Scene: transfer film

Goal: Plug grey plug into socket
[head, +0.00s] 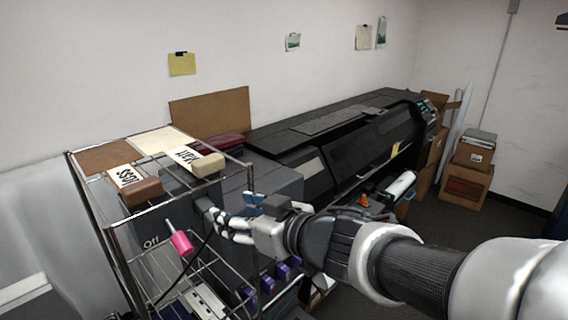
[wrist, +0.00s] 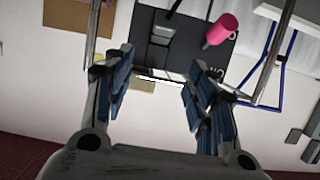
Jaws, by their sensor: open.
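A dark grey panel marked "Off" (head: 150,228) stands inside the wire rack, and it also shows in the wrist view (wrist: 190,38). A grey block-like piece that may be the grey plug (wrist: 162,28) sits at this panel, beyond my fingertips. In the head view, a grey piece (head: 204,204) shows just left of my fingers, with a black cable hanging below. My gripper (head: 228,214) is open at the rack's right side. In the wrist view its blue-padded fingers (wrist: 160,78) are apart with nothing gripped between them. I cannot make out the socket.
A pink plug-like piece (head: 181,243) is on the panel, left of my gripper. Wire rack (head: 128,268) bars surround the panel. A brown block (head: 142,192) and a cream block (head: 208,164) lie on top. A large black printer (head: 350,150) stands behind.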

